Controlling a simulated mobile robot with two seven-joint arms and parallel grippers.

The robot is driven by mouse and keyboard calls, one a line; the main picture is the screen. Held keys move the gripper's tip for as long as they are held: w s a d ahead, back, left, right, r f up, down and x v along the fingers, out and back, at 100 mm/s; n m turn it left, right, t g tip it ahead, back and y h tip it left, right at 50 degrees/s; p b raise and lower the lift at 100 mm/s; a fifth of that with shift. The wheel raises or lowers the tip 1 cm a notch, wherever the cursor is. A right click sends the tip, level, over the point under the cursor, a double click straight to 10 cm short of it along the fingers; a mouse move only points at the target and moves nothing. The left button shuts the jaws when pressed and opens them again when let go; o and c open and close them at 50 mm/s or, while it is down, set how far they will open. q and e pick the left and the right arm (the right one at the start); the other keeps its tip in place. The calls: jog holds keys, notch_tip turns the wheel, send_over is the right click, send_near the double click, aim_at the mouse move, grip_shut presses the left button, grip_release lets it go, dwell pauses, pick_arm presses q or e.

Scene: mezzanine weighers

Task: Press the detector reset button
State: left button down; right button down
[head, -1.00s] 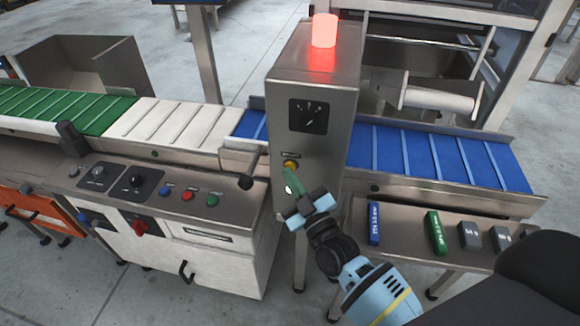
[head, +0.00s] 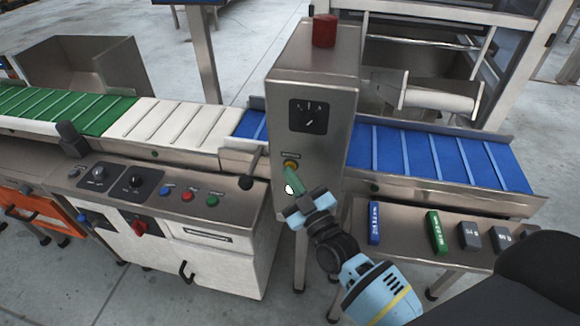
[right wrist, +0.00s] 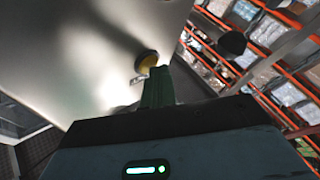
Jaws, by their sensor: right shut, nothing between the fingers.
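The detector is a tall metal cabinet (head: 318,120) standing over the belt, with a dial on its front and a red lamp (head: 324,30) on top that is dark. A small yellow button (head: 290,164) sits low on its front under a small label. It also shows in the right wrist view (right wrist: 147,60). My right gripper (head: 292,177) is shut and empty, its green fingers pointing up at the button. In the right wrist view the fingertips (right wrist: 158,72) overlap the button's lower edge; I cannot tell whether they touch it. My left gripper is out of view.
A control panel (head: 140,185) with blue, red and green buttons lies further left. A metal shelf (head: 405,232) with blue, green and grey blocks is at the right. The blue belt (head: 430,155) runs behind.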

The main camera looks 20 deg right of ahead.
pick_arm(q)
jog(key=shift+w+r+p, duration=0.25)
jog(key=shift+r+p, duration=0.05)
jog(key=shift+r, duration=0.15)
pick_arm(e)
jog(key=shift+s+a, duration=0.4)
jog(key=shift+s, duration=0.25)
